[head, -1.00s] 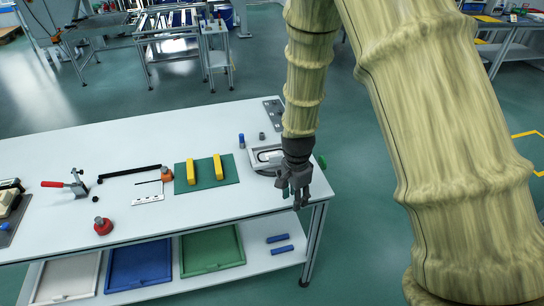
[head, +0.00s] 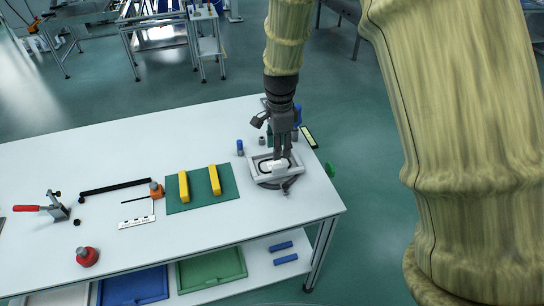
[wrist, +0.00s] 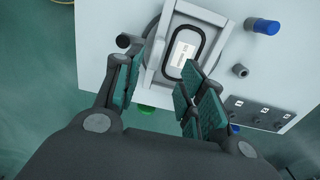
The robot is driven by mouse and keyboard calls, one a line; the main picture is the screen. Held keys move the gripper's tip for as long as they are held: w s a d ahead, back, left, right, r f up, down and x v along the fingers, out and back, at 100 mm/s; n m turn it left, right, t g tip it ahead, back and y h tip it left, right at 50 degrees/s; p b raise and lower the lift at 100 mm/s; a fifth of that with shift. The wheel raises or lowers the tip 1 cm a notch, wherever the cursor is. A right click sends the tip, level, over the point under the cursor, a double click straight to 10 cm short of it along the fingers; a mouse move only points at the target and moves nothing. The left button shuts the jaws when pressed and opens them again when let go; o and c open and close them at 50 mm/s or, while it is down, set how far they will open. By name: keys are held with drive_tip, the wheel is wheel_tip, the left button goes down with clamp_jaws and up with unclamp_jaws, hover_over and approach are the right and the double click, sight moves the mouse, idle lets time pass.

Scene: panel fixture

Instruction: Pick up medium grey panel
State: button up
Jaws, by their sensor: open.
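A grey panel with a black oval ring and a white label (wrist: 183,48) sits in a light grey frame (wrist: 215,20) on a round dark base. In the head view the frame (head: 262,178) lies near the right end of the white table. I cannot tell for sure which part is the medium grey panel. My gripper (head: 280,158) points down over the fixture and hides part of it. In the wrist view its two fingers (wrist: 158,72) are spread, with nothing between the pads, at the near side of the fixture. I cannot tell whether they touch it.
A green mat (head: 205,203) with two yellow blocks lies left of the fixture. A blue-topped peg (head: 240,147) stands close by. A grey plate with holes (wrist: 258,113) lies near the table edge. A red-handled clamp (head: 55,207) is far left.

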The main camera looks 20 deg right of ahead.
sight(279, 166)
drive_tip(key=shift+w+d+f, duration=0.1)
drive_tip(key=shift+f, duration=0.2)
wheel_tip(279, 166, down, 4)
drive_tip(key=shift+f+p, duration=0.15)
drive_tip(key=shift+p, duration=0.3)
drive_tip(key=shift+s+f, duration=0.3)
drive_tip(key=shift+f, duration=0.1)
drive_tip(key=shift+f+p, duration=0.95)
drive_tip(key=shift+f, duration=1.4)
drive_tip(key=shift+s, duration=0.1)
clamp_jaws()
